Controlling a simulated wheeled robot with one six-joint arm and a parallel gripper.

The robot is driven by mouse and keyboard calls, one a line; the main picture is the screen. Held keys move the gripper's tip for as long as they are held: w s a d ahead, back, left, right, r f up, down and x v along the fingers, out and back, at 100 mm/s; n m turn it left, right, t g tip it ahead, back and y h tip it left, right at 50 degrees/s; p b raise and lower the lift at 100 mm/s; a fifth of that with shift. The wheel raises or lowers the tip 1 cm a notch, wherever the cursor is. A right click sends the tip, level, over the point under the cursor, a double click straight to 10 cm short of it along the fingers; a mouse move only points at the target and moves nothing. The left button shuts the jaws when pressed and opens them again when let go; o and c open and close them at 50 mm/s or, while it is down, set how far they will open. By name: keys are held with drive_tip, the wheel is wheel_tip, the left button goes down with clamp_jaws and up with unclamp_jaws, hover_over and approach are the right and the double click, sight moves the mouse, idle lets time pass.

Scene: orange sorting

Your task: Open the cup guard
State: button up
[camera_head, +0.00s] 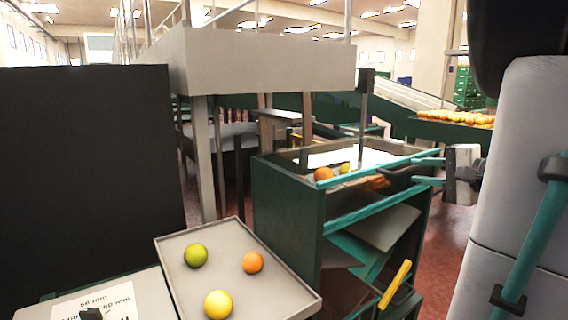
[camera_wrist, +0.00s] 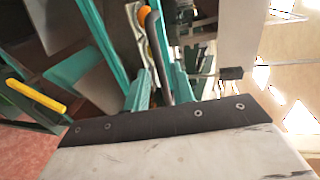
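My gripper (camera_head: 428,171) is at the right side of the dark green sorting machine (camera_head: 285,215), near its top edge. Its two teal fingers stand apart, and a dark curved bar (camera_head: 396,173) reaches toward the space between them. In the wrist view the fingers of my gripper (camera_wrist: 162,92) lie on either side of this dark bar (camera_wrist: 156,42); I cannot tell whether they touch it. The bar looks like a handle on the machine's top; which part is the cup guard is not clear. An orange (camera_head: 323,174) lies in the machine's top.
A yellow handle (camera_head: 396,283) sticks out low on the machine; it also shows in the wrist view (camera_wrist: 36,96). A grey tray (camera_head: 225,283) at the front holds a green fruit (camera_head: 196,255), an orange (camera_head: 252,262) and a yellow fruit (camera_head: 218,304). A black panel (camera_head: 85,160) stands left.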

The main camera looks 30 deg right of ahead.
sight(409, 170)
drive_tip(key=shift+x, duration=2.05)
drive_tip(key=shift+a, duration=0.1)
clamp_jaws()
